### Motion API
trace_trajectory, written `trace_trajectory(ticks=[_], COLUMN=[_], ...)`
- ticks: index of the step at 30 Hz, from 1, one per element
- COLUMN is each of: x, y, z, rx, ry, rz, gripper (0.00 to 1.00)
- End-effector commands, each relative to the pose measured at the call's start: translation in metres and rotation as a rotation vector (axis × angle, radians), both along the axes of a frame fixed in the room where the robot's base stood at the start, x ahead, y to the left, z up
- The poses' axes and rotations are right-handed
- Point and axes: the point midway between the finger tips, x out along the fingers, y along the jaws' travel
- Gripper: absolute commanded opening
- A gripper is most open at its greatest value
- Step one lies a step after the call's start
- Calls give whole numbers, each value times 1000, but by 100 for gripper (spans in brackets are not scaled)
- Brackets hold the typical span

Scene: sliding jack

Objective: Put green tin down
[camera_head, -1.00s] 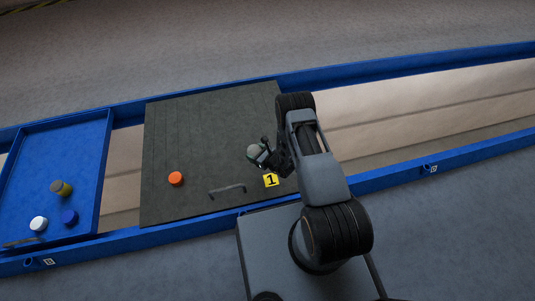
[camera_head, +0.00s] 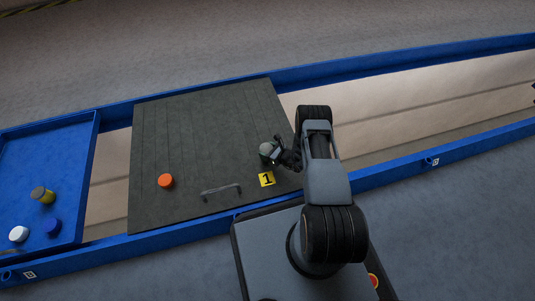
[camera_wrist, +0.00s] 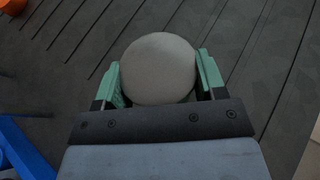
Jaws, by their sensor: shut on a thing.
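The green tin (camera_head: 266,149) shows in the head view at the end of my arm, over the right part of the dark ribbed board (camera_head: 190,130). In the wrist view I see its round grey top (camera_wrist: 159,68) between two green fingers. My gripper (camera_wrist: 160,76) is shut on the tin, one finger on each side. The tin's lower part is mostly hidden, and I cannot tell whether its base touches the board.
An orange tin (camera_head: 166,181), a handle (camera_head: 221,191) and a yellow "1" label (camera_head: 267,179) are on the board. Blue rails (camera_head: 400,66) border the board.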

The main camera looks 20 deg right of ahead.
Motion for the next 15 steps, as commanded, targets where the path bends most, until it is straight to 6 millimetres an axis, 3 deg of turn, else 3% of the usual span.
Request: trace_trajectory(ticks=[2,15], x=[0,0], y=[0,0], z=[-12,-16], rx=[1,1], ry=[-1,-1], rz=[0,0], gripper=[33,33])
